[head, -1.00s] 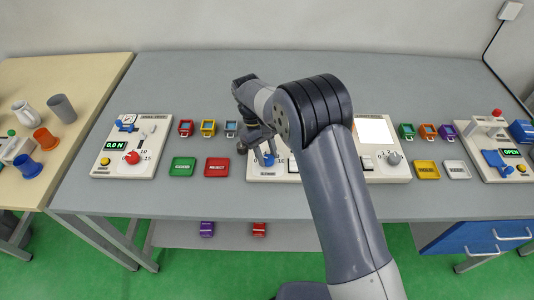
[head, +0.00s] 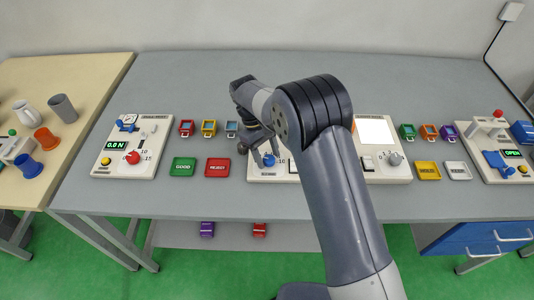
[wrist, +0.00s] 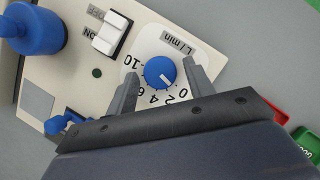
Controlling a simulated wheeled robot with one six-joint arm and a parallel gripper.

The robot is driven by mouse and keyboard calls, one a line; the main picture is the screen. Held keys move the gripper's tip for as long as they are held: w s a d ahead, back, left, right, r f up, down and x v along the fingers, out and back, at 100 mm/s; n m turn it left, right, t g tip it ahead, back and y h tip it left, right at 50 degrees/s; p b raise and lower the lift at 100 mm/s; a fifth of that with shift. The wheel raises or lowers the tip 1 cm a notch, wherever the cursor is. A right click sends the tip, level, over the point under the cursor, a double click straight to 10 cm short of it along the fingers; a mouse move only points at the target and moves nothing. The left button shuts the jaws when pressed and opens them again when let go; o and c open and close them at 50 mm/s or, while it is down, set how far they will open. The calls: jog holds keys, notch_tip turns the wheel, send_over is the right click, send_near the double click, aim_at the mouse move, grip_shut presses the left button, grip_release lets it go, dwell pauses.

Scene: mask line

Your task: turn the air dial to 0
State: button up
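The blue air dial (wrist: 160,72) sits on a white plate marked L/min, with numbers running from 0 to 10 around it. The exact height of the fingertips is hard to tell.
A white rocker switch (wrist: 112,34) and a large blue knob (wrist: 35,28) are on the same panel. Red (head: 217,167) and green (head: 182,167) trays lie left of it. A panel with a red dial (head: 133,157) is further left. The back of the table is clear.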

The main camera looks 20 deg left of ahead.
jog(key=shift+o, duration=0.3)
jog(key=shift+r, duration=0.1)
jog(key=v, duration=1)
jog(key=shift+a+r+b, duration=0.2)
jog(key=shift+r+b, duration=0.05)
jog(key=shift+b, duration=0.2)
jog(key=shift+w, duration=0.1)
jog(key=p+x, duration=0.1)
jog(key=x, duration=0.9)
jog(key=shift+d+f, duration=0.2)
jog(key=shift+f, duration=0.15)
